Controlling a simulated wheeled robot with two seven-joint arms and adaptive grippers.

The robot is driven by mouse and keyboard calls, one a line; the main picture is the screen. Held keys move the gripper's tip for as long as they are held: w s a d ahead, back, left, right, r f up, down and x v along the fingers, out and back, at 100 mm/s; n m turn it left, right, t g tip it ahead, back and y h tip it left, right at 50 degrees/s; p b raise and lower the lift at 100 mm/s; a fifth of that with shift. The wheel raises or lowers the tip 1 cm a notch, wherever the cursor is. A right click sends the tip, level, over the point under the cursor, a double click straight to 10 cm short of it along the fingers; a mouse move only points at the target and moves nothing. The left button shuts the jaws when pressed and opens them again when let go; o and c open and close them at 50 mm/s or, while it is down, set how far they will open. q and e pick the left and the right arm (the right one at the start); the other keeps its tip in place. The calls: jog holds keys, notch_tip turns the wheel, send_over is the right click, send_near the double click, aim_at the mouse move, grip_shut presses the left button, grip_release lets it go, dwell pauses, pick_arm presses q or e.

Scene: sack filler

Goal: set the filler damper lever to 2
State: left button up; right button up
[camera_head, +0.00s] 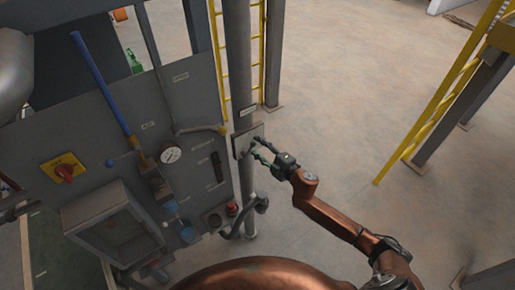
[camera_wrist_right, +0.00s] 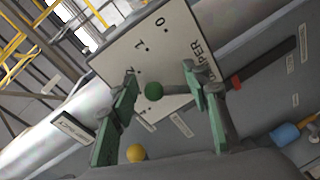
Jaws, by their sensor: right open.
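The filler damper plate (camera_head: 243,139) is a pale panel on the grey vertical pipe, left of my right gripper (camera_head: 257,148) in the head view. In the right wrist view the plate (camera_wrist_right: 120,50) shows 0, 1 and part of a word ending in PER. A lever with a green ball knob (camera_wrist_right: 153,91) stands in front of the plate, between the green fingers of my right gripper (camera_wrist_right: 160,78). The fingers are open, one on each side of the knob, with no clear contact. I cannot tell which mark the lever points at. My left gripper is not in view.
Yellow railing (camera_head: 440,115) stands at the right. Open floor (camera_head: 350,100) lies between.

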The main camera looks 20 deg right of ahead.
jog(key=v, duration=1.2)
jog(key=shift+a, duration=0.1)
jog(key=shift+c, duration=0.4)
